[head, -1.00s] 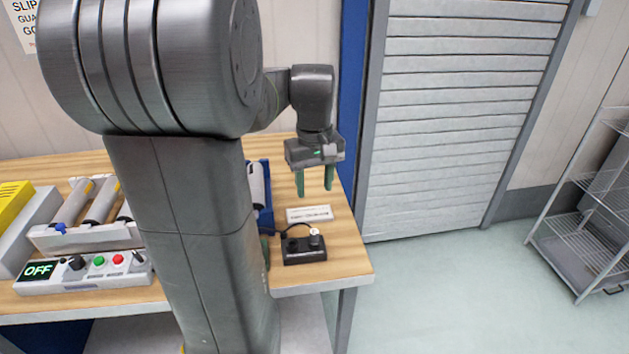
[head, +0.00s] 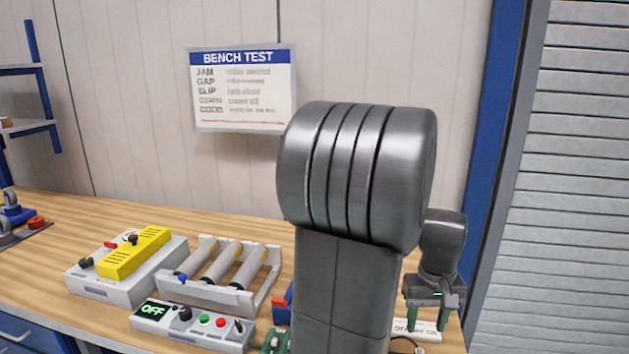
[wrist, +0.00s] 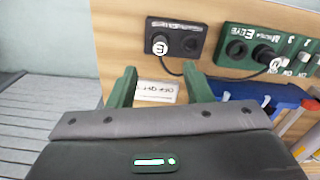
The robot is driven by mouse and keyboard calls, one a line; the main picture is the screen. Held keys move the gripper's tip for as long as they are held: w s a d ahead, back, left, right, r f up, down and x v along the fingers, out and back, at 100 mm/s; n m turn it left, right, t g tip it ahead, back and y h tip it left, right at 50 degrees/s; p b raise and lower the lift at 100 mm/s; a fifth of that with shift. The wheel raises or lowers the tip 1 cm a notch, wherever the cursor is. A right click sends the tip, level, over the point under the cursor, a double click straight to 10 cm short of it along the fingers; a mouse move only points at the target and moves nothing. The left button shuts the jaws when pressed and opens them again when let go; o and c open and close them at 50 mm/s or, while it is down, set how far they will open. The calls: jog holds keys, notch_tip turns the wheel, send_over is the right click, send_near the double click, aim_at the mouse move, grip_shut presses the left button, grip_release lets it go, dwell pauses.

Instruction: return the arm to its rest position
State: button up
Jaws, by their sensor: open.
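My gripper (head: 426,318) hangs at the right end of the bench, fingers pointing down, in the head view. Its two green fingers stand apart with nothing between them. In the wrist view the open fingers (wrist: 160,88) point toward a white label card (wrist: 155,93) on the wooden bench top. In the head view the card (head: 415,329) shows partly behind the fingers. My arm's large grey links stand in the middle of the head view and hide part of the bench.
A roller unit (head: 222,268), a control box reading OFF (head: 190,326) and a yellow-topped device (head: 133,254) stand on the bench. A black box with a knob (wrist: 177,42), a green box (wrist: 262,50) and a blue part (wrist: 240,92) lie near my gripper. A shutter (head: 560,200) stands right.

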aim_at(420, 352)
notch_tip(420, 352, down, 8)
jog(key=shift+r, duration=0.1)
dwell(0.5)
